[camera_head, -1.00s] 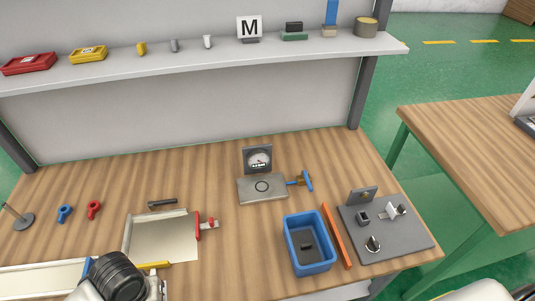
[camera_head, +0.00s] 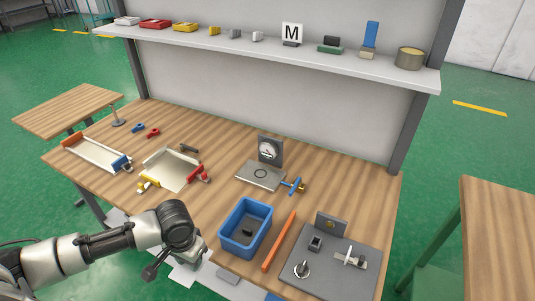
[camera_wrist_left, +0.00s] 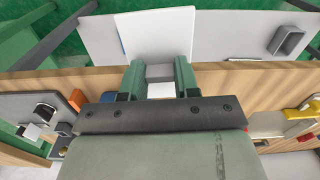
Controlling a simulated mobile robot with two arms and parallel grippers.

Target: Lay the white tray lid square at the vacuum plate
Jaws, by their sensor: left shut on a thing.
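The vacuum plate (camera_head: 260,174) is a grey plate with a dark ring on its bare top. A dial gauge (camera_head: 270,149) stands behind it and a blue-handled valve (camera_head: 294,186) is at its right. In the left wrist view my left gripper (camera_wrist_left: 160,74) has green fingers shut on a small grey block at the near edge of the white tray lid (camera_wrist_left: 157,32). The lid is off the bench, outside its front edge. In the head view my left arm hides the fingers and most of the lid. My right gripper is not in view.
A blue bin (camera_head: 245,227) and an orange bar (camera_head: 279,241) stand in front of the vacuum plate. A dark fixture board (camera_head: 335,268) is at the right. Two shallow framed trays (camera_head: 172,170) (camera_head: 97,154) are at the left. A shelf (camera_head: 275,49) runs behind.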

